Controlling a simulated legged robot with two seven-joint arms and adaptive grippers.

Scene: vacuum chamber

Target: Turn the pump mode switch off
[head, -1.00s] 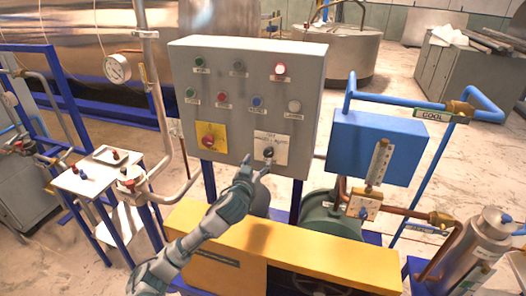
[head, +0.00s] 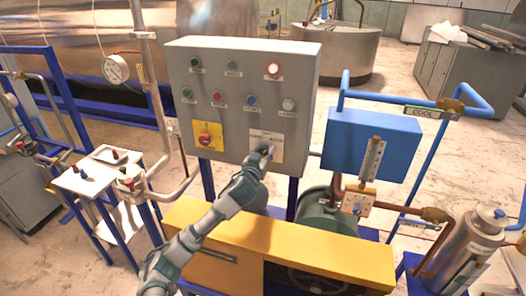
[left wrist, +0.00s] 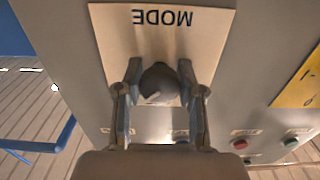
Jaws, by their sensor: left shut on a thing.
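The pump mode switch is a dark round knob (left wrist: 160,84) on a pale plate marked MODE (left wrist: 205,22) in the left wrist view. In the head view the plate (head: 266,138) sits low on the right of the grey control panel (head: 238,129), and my gripper mostly covers the knob. My left gripper (left wrist: 159,80) has one finger on each side of the knob and is shut on it; in the head view it (head: 259,157) is at the plate. The knob's pointer direction is not clear. My right gripper is not in view.
A red switch on a yellow plate (head: 207,136) is left of the mode plate. A blue box (head: 371,147) with pipes stands to the right. A yellow guard (head: 290,245) lies below my arm.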

